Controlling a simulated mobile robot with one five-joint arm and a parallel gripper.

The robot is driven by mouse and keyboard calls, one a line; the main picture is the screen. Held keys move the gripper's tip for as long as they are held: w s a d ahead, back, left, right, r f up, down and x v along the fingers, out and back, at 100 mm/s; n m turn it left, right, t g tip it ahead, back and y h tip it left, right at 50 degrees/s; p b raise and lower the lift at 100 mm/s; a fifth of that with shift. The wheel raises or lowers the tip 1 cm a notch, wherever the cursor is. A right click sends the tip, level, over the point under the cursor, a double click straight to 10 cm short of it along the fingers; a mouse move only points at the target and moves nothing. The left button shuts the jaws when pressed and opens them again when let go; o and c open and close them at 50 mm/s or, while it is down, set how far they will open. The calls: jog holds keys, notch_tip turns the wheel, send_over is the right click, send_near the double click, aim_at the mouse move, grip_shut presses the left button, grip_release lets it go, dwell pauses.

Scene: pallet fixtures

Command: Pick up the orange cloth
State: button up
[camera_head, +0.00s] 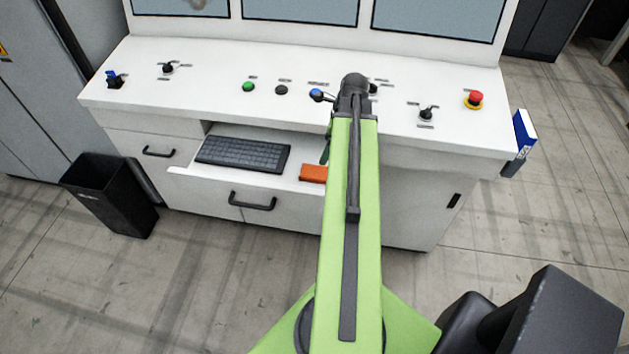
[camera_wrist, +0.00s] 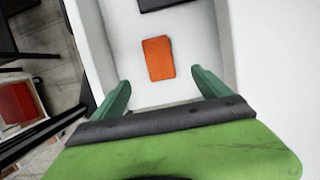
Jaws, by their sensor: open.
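The orange cloth (camera_head: 313,173) lies as a small folded rectangle on the white pull-out shelf (camera_head: 184,171) of the console, right of the keyboard. In the wrist view the orange cloth (camera_wrist: 158,58) lies flat on the white surface, ahead of my gripper and between the lines of its fingers. My gripper (camera_wrist: 162,92) is open and empty, with its two green fingers wide apart and short of the cloth. In the head view my green arm hides most of the gripper; one green finger shows beside the arm near the cloth.
The black keyboard (camera_head: 243,154) lies left of the cloth. The white console top (camera_head: 215,75) with buttons and knobs overhangs the shelf. A drawer handle (camera_head: 253,201) sits below the shelf. A black bin (camera_head: 110,193) stands on the floor at left. The shelf around the cloth looks clear.

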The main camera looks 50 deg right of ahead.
jog(key=b, duration=0.6)
send_over(316, 172)
jog(key=s+d, duration=0.1)
notch_tip(316, 172, down, 7)
jog(key=shift+d+f, duration=0.1)
jog(key=shift+f, duration=0.1)
jog(key=shift+r, duration=0.1)
jog(key=b+x, duration=0.4)
jog(key=x, duration=0.1)
jog(key=shift+s+f+b, duration=0.1)
jog(key=shift+f+b, duration=0.15)
jog(key=shift+b, duration=0.15)
jog(key=shift+r, duration=0.2)
jog(key=shift+c, duration=0.5)
